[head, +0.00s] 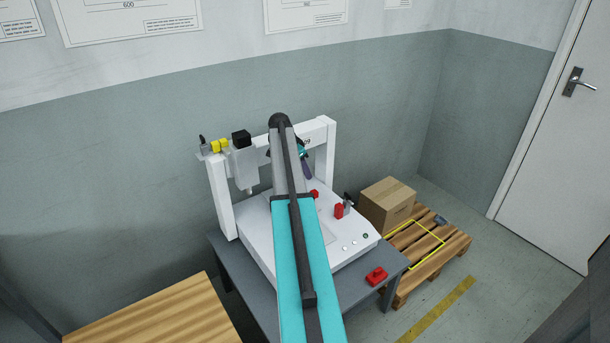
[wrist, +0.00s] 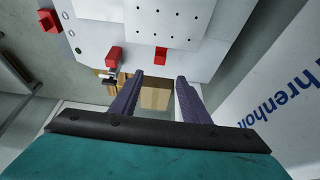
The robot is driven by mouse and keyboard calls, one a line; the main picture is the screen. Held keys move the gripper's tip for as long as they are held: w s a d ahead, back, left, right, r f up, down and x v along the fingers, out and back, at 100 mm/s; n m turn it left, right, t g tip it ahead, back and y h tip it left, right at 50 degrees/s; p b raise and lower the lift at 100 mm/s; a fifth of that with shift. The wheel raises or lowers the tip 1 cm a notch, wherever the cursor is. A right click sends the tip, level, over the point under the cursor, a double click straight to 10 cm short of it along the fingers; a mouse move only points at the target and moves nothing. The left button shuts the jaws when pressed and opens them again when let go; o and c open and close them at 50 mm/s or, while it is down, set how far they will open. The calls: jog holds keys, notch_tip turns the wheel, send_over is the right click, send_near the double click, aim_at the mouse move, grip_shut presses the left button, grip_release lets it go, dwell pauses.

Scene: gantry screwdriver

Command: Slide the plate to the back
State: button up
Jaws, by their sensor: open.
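The plate (wrist: 150,14), pale with several small dark holes, lies on the white machine bed at the top of the wrist view. A red block (wrist: 161,56) sits at its near edge, just beyond my fingertips and roughly in line with the gap between them. My gripper (wrist: 159,76) has purple fingers, apart and empty; I see no contact with the block. In the head view my gripper hangs by the gantry's crossbeam, and my arm hides much of the bed and the plate.
The white gantry (head: 326,150) stands on a grey table (head: 228,258); its screwdriver head (head: 245,165) is left of my arm. Another red part (head: 339,210) stands on the bed. A red box (head: 376,275) sits on the table's corner. A carton (head: 387,204) rests on a pallet at right.

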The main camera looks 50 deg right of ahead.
jog(key=shift+r, duration=0.1)
jog(key=shift+c, duration=0.4)
jog(key=c, duration=0.4)
jog(key=shift+s+f, duration=0.2)
jog(key=c, duration=0.3)
jog(key=s+f+t+y+b, duration=0.1)
jog(key=s+f, duration=0.1)
jog(key=s, duration=0.1)
jog(key=s+f+t+b, duration=0.1)
jog(key=s+f+t, duration=0.1)
jog(key=s+f+t+y+b, duration=0.1)
jog(key=s+f, duration=0.1)
jog(key=s, duration=0.1)
jog(key=shift+s+f+n+t+y, duration=0.25)
jog(key=shift+s+n+t+y, duration=0.05)
jog(key=shift+n, duration=0.1)
grip_shut()
jog(key=s+d+t+h+b, duration=0.1)
jog(key=s+t+b, duration=0.1)
jog(key=s+t, duration=0.3)
jog(key=shift+s+d+r+m+t+b, duration=0.35)
jog(key=shift+s+r, duration=0.1)
jog(key=shift+s, duration=1.4)
